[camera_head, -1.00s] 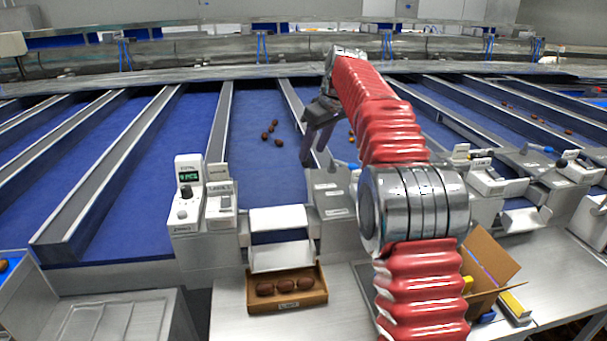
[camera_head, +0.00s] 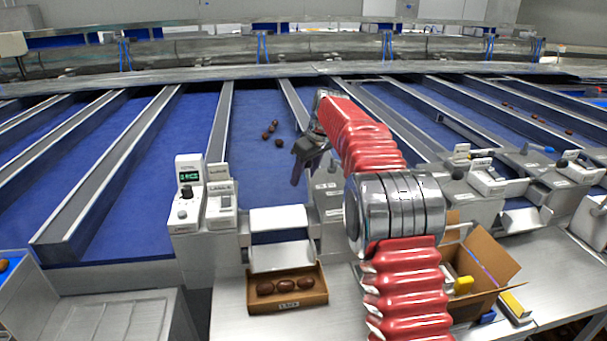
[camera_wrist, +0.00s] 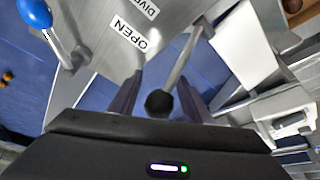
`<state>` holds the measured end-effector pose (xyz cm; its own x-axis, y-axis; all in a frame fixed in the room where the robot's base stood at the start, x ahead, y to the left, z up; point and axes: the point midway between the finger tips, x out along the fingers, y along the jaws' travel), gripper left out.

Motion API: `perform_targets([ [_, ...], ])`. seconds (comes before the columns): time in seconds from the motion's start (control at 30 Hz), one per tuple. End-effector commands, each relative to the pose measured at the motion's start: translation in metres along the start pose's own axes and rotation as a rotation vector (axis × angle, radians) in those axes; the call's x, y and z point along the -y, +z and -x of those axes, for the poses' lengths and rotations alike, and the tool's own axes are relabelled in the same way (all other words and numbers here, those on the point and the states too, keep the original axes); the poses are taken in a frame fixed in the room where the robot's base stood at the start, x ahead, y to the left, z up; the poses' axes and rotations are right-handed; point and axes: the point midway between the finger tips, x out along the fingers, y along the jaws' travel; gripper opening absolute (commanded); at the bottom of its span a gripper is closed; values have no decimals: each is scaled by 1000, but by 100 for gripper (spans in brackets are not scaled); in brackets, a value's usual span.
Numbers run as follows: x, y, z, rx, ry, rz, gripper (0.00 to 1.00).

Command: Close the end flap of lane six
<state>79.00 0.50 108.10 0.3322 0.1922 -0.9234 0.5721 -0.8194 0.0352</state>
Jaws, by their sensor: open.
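My gripper (camera_head: 299,172) hangs over the lane just behind the control housing (camera_head: 328,190). In the wrist view my gripper (camera_wrist: 160,82) is open, with its dark fingers apart. A metal lever with a black ball knob (camera_wrist: 159,103) reaches into the gap between them; I cannot tell whether a finger touches it. The lever is beside a plate labelled "OPEN" (camera_wrist: 128,37) and a second, partly cut-off label. A second lever with a blue knob (camera_wrist: 34,13) is at upper left. A pale flap (camera_head: 282,256) is at the lane's front end. No lane number is readable.
A brown box (camera_head: 290,307) with dates is below the flap. A grey unit with a display (camera_head: 187,205) is left of it. Loose dates (camera_head: 270,134) lie on the blue lane. An open cardboard box (camera_head: 484,268) is on the bench at right.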

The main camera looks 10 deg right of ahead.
Motion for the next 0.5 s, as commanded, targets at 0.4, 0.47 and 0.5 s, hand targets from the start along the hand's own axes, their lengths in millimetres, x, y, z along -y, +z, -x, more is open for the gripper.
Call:
perform_targets([
  [0.4,0,0,1,0,0,-1,23],
  [0.47,0,0,1,0,0,-1,19],
  [0.5,0,0,1,0,0,-1,16],
])
